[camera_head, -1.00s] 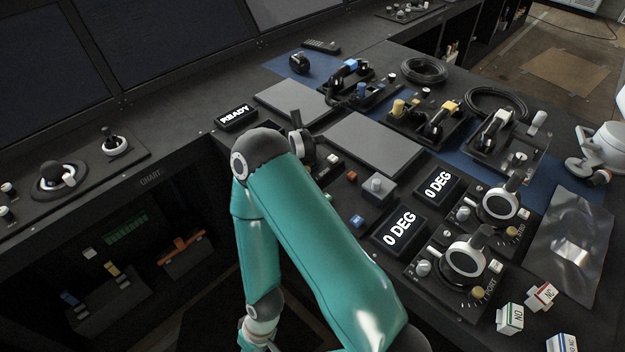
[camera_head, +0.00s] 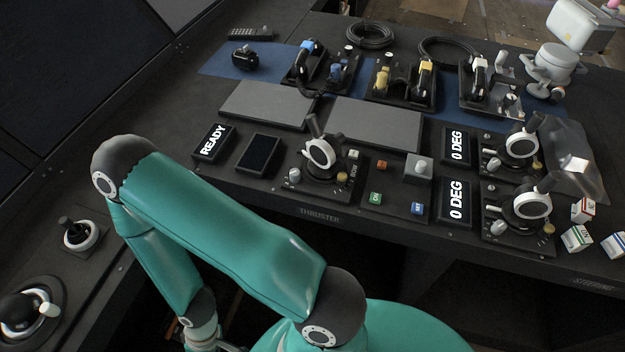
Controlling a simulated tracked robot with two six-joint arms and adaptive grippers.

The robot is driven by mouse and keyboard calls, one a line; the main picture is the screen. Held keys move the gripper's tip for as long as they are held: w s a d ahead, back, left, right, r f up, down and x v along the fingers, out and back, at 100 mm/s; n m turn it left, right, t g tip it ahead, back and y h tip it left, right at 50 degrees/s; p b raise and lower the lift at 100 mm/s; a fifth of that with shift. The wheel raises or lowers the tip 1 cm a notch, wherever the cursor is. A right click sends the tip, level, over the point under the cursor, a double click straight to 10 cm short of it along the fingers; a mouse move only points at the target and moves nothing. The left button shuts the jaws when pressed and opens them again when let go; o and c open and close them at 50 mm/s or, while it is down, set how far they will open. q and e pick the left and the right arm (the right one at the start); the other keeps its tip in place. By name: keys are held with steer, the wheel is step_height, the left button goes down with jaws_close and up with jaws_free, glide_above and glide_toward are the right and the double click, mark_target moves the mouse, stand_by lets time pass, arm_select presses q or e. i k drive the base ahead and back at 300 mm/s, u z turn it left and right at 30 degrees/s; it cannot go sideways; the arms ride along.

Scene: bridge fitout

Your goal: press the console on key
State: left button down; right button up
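The green key (camera_head: 374,198), apparently labelled ON, sits on the console's near edge, right of the thruster lever (camera_head: 320,150), and is in clear view. A blue key (camera_head: 417,208) is to its right, and a small red-orange key (camera_head: 383,164) is behind it. My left arm crosses the lower left, its elbow raised and its forearm hanging down. Only the wrist and a sliver of the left gripper (camera_head: 222,347) show at the bottom edge, well left of and below the green key; its fingers are cut off. My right gripper is not in view.
A lit READY display (camera_head: 213,142) and a dark display (camera_head: 258,155) stand left of the lever. Two 0 DEG displays (camera_head: 457,145) and more levers (camera_head: 525,203) stand at right. Grey flat panels (camera_head: 375,124) lie behind. Open space shows below the console edge.

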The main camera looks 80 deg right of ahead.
mark_target(376, 198)
steer(key=u, duration=0.75)
steer(key=i, duration=0.3)
steer(key=z, duration=2.65)
steer(key=i, duration=0.2)
steer(key=z, duration=2.5)
